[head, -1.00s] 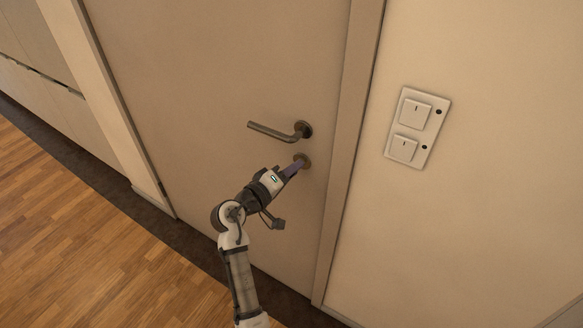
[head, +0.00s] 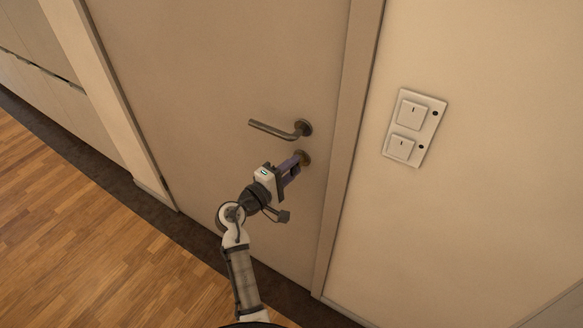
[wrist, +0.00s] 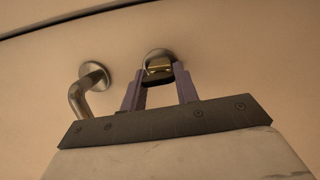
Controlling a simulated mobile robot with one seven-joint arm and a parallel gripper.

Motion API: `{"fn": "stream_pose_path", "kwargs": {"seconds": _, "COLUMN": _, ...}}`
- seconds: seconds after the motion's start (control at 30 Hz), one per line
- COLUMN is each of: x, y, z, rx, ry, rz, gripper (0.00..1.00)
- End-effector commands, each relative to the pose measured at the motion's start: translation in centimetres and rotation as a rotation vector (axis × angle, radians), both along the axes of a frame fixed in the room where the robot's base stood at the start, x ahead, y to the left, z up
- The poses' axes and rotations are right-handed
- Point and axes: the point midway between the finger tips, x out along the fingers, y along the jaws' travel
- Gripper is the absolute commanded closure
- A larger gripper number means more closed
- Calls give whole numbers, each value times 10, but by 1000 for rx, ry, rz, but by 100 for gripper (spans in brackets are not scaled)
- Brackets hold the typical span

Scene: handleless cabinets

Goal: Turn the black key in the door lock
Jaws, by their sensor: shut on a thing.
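The door lock (wrist: 157,54) is a round metal plate with a brass-coloured core, set in the door below the handle; it also shows in the head view (head: 304,157). My gripper (head: 298,164) is at the lock. In the wrist view its two purple-grey fingers (wrist: 160,77) reach up to the lock, one on each side of the core. It is shut on the black key, which is mostly hidden between the fingertips. How far the key is turned cannot be told.
The metal lever handle (head: 282,130) is just above the lock and lies close to the left finger in the wrist view (wrist: 88,88). The door frame (head: 347,150) and a switch panel (head: 414,127) are to the right. The wooden floor is clear at left.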

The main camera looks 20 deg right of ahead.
Motion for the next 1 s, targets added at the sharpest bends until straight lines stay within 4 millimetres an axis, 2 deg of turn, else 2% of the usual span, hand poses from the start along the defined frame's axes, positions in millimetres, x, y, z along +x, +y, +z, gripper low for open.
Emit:
{"fn": "stream_pose_path", "kwargs": {"seconds": 0.17, "x": 0, "y": 0, "z": 0, "rx": 0, "ry": 1, "rz": 0, "gripper": 90}}
{"fn": "stream_pose_path", "kwargs": {"seconds": 0.2, "x": 0, "y": 0, "z": 0, "rx": 0, "ry": 1, "rz": 0, "gripper": 66}}
{"fn": "stream_pose_path", "kwargs": {"seconds": 0.37, "x": 0, "y": 0, "z": 0, "rx": 0, "ry": 0, "rz": 0, "gripper": 45}}
{"fn": "stream_pose_path", "kwargs": {"seconds": 0.73, "x": -2, "y": 5, "z": -2, "rx": 1, "ry": -1, "rz": 1, "gripper": 44}}
{"fn": "stream_pose_path", "kwargs": {"seconds": 0.87, "x": -10, "y": 22, "z": -4, "rx": 1, "ry": -1, "rz": 3, "gripper": 44}}
{"fn": "stream_pose_path", "kwargs": {"seconds": 1.0, "x": -24, "y": 51, "z": -6, "rx": 1, "ry": -2, "rz": 5, "gripper": 44}}
